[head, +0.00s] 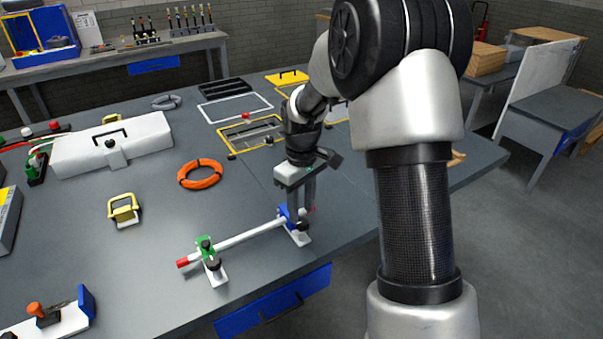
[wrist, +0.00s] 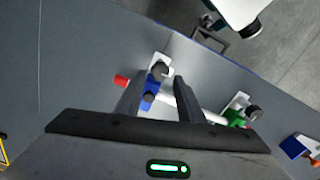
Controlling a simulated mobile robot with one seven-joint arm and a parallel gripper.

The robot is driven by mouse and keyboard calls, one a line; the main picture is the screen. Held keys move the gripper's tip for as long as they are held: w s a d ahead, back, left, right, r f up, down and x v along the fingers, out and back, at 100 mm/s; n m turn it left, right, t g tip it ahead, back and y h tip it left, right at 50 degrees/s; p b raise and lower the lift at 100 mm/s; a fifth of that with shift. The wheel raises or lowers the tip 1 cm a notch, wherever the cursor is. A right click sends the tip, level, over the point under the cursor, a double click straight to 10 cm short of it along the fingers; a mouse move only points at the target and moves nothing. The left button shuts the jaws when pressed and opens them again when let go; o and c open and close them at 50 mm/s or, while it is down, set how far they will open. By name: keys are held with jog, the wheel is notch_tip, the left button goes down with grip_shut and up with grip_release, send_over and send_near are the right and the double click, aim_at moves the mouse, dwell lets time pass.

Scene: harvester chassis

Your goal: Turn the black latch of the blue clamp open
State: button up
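The blue clamp (head: 284,212) stands on a white base near the table's front edge, around a white rod (head: 250,235) with red ends. In the wrist view the blue clamp (wrist: 152,86) lies between my two fingers. A round black part (wrist: 160,68) sits at its far end on the white base, and a smaller dark part lies on the blue body; I cannot tell which is the latch. My gripper (head: 299,208) points down over the clamp. In the wrist view my gripper (wrist: 159,82) is open, with a finger on each side. Contact is unclear; the head view partly hides the clamp.
A green clamp (head: 205,246) holds the rod's other part, to the left. An orange ring (head: 200,173), a yellow-handled piece (head: 123,210) and a white case (head: 112,148) lie farther off. The table between them is clear. A blue drawer (head: 272,300) hangs below the front edge.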

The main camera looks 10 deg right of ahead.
aim_at(302, 222)
notch_tip(302, 222, up, 14)
jog(key=shift+p, duration=0.45)
jog(key=s+r+m+t+p, duration=0.2)
jog(key=s+r, duration=0.4)
jog(key=s, duration=0.6)
jog(key=s+r+m+t+p, duration=0.3)
jog(key=s+r, duration=0.3)
jog(key=s, duration=0.6)
jog(key=shift+s+r+m+t+p, duration=0.3)
jog(key=shift+r+m+p, duration=0.1)
jog(key=shift+m, duration=0.5)
jog(key=shift+o, duration=0.2)
jog(key=shift+w, duration=0.1)
